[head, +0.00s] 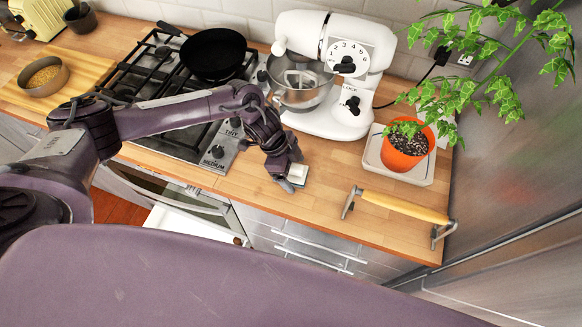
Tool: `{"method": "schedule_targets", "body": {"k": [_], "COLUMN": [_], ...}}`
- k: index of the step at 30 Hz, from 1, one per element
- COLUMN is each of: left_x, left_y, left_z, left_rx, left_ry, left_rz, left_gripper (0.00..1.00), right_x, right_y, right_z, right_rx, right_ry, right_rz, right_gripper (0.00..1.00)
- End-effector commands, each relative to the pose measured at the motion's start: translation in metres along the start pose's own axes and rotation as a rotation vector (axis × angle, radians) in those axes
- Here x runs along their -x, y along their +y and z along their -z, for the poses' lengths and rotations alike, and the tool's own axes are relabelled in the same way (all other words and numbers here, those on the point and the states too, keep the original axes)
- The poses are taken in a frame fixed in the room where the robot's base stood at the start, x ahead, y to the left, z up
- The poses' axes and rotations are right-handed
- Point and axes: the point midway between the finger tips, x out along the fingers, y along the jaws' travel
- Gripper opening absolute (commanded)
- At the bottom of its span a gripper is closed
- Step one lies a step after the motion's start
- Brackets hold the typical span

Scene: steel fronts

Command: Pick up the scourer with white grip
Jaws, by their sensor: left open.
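My right gripper is not in view.
A white stand mixer (335,75) stands behind the gripper. To the right are a yellow-handled tool (405,207) and an orange plant pot (404,155) on a white tray. A gas hob with a black pan (213,52) is left. Bare counter (325,205) lies between scourer and tool.

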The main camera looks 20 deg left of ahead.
Motion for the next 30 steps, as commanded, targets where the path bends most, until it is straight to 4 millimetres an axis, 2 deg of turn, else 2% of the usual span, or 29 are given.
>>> {"method": "schedule_targets", "body": {"k": [6,7,18,26,30], "left_x": [-0.0019,-0.0018,-0.0012,-0.0001,0.0074], "left_y": [-0.0002,-0.0003,-0.0006,-0.0008,-0.0018], "left_z": [0.0002,0.0002,0.0005,0.0009,0.0041], "left_rx": [-0.001,-0.001,-0.001,-0.001,-0.001], "left_ry": [0.001,0.001,0.001,0.001,0.003], "left_rz": [0.001,0.001,0.002,0.002,0.004], "left_gripper": [0.84,0.81,0.35,0.34,0.34], "right_x": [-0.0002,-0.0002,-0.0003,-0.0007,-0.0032], "right_y": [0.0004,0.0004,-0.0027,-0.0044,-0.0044], "right_z": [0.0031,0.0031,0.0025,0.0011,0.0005], "right_rx": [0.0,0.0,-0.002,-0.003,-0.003], "right_ry": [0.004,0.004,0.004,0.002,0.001], "right_rz": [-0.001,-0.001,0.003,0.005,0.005], "right_gripper": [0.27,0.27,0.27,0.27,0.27]}}
